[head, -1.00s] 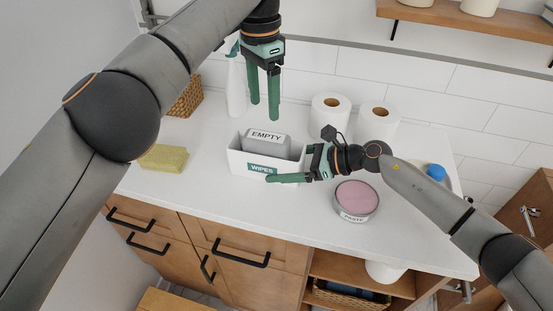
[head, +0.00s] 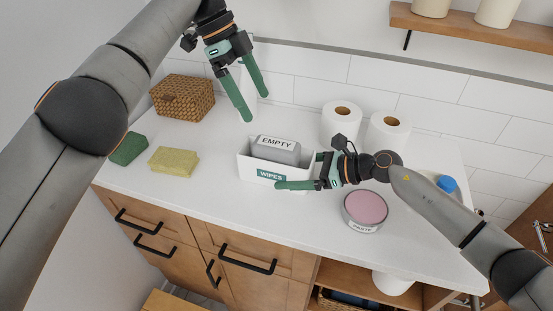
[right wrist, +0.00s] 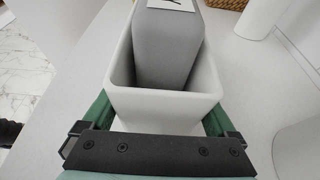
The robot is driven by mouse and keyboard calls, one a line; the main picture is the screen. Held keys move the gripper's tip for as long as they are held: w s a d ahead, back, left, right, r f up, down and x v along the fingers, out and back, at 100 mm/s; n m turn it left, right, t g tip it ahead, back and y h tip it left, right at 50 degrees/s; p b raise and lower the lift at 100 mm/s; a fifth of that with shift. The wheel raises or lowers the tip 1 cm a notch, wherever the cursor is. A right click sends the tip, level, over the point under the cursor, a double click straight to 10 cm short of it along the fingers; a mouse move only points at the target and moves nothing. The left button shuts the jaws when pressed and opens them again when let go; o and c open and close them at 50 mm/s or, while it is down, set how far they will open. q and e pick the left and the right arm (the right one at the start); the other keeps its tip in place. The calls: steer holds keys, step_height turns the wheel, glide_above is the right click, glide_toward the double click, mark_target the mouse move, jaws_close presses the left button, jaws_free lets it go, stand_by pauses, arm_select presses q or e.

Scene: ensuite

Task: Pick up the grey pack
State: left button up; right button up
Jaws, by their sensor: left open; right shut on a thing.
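The grey pack (head: 276,152), with a white "EMPTY" label, stands inside a white box (head: 246,168) labelled "WIPES" on the counter. Its top sticks out above the rim. It also shows in the right wrist view (right wrist: 165,45), inside the box (right wrist: 155,108). My right gripper (head: 298,172) is shut on the white box at its right end, with one finger along each long side. My left gripper (head: 256,107) is open and empty, above and behind the pack, with its fingers pointing down. The pack's lower part is hidden by the box.
A pink-topped tin (head: 365,208) stands right of the box. Two paper rolls (head: 341,122) stand behind. A yellow sponge (head: 174,161), a green sponge (head: 128,149) and a wicker basket (head: 183,99) are at left. The front counter is clear.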

mark_target(275, 143)
arm_select(q)
steer(key=x, duration=1)
steer(key=shift+s+d+f, duration=0.15)
steer(key=shift+f, duration=0.2)
steer(key=shift+f, duration=0.25)
stand_by(0.3)
jaws_close()
stand_by(0.7)
